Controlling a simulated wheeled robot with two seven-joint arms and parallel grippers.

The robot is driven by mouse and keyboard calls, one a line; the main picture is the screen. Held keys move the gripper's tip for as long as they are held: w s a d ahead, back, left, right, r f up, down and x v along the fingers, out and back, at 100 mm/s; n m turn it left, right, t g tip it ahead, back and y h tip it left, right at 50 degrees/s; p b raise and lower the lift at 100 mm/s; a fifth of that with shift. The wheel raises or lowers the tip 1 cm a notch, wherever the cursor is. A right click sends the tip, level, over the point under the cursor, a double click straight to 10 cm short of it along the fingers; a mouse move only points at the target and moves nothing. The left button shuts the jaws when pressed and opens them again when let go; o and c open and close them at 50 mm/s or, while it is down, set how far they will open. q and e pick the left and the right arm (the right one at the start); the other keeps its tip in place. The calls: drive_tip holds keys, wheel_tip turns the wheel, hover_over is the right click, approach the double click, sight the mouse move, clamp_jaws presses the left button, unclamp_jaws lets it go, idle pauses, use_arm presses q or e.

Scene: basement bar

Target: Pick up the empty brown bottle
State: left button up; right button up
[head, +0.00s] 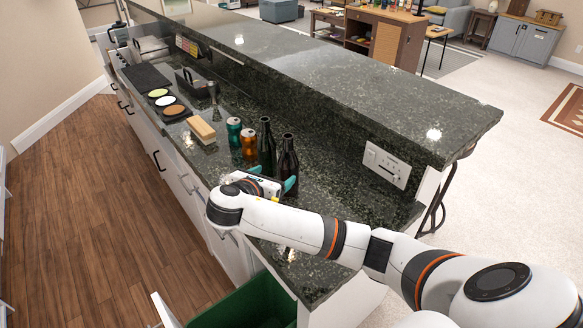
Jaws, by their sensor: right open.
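Two dark, brown-black bottles stand upright on the lower green granite counter. The farther bottle (267,146) is just left of the nearer bottle (288,159). I cannot tell from their looks which one is empty. My right gripper (272,178) is open at the bottles, with teal fingertips low beside them. One fingertip is in front of the farther bottle and the other is by the nearer bottle. The gripper hides the lower part of the bottles, so I cannot tell whether it touches either. My left gripper is not in view.
A teal can (234,131) and an orange can (249,144) stand left of the bottles. A sponge-like block (201,130) lies farther left. The raised bar ledge (350,90) runs behind. An open green bin (240,305) is below the counter's near end.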

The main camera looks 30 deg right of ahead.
sight(284, 170)
drive_tip(key=x, duration=0.3)
drive_tip(key=shift+w+d, duration=0.1)
drive_tip(key=x, duration=0.2)
drive_tip(key=p+x, duration=0.1)
drive_tip(key=x, duration=0.2)
drive_tip(key=shift+s+d+r, duration=0.15)
drive_tip(key=shift+s, duration=0.15)
drive_tip(key=shift+w+d+f, duration=0.25)
drive_tip(key=shift+d, duration=0.1)
drive_tip(key=c, duration=0.3)
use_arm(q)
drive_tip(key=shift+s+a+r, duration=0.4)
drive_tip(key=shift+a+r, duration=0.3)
use_arm(e)
drive_tip(key=shift+r, duration=0.1)
drive_tip(key=c, duration=0.9)
